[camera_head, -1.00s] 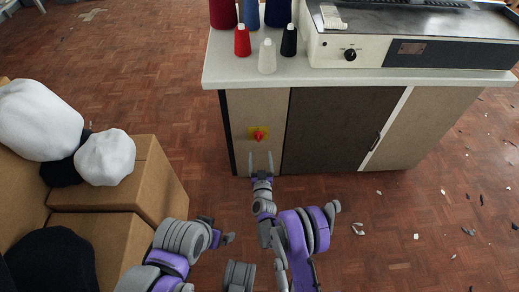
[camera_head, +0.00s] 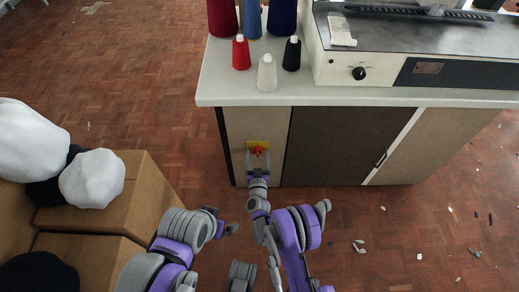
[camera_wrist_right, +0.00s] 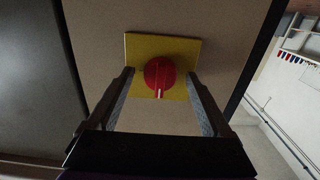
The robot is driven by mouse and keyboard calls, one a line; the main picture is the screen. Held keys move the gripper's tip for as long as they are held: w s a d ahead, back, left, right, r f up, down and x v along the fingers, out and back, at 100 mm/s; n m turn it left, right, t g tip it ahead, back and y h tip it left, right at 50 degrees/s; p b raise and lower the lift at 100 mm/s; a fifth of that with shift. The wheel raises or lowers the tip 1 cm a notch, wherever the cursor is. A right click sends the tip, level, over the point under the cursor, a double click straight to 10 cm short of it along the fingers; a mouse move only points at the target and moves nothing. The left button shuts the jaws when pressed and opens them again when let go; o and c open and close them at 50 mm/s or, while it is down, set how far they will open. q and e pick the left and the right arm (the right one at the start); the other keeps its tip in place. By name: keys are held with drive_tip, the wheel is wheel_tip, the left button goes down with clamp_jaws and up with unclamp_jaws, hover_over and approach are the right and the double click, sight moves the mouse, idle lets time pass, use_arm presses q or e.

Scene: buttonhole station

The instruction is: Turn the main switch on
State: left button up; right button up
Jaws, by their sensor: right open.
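The main switch is a round red knob (camera_head: 258,151) on a square yellow plate (camera_head: 264,144), on the cabinet's beige front panel. In the right wrist view the knob (camera_wrist_right: 159,72) has a pale mark at its lower edge, and the yellow plate (camera_wrist_right: 185,48) shows around it. My right gripper (camera_head: 258,158) is open in front of the switch. In the wrist view its fingertips (camera_wrist_right: 159,76) lie on either side of the knob, with visible gaps; contact does not show. My left gripper (camera_head: 231,229) is low, away from the cabinet, its jaws unclear.
The worktop (camera_head: 300,95) overhangs the switch panel. Thread cones (camera_head: 267,74) and a machine (camera_head: 420,72) stand on it. A dark cabinet door (camera_head: 335,145) is right of the switch. Cardboard boxes (camera_head: 150,200) with white bundles (camera_head: 92,178) stand left.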

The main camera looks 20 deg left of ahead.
drive_tip(key=shift+r, duration=0.1)
clamp_jaws()
idle(0.4)
drive_tip(key=m+b, duration=0.2)
drive_tip(key=m, duration=1.5)
drive_tip(key=shift+m, duration=0.4)
idle(0.4)
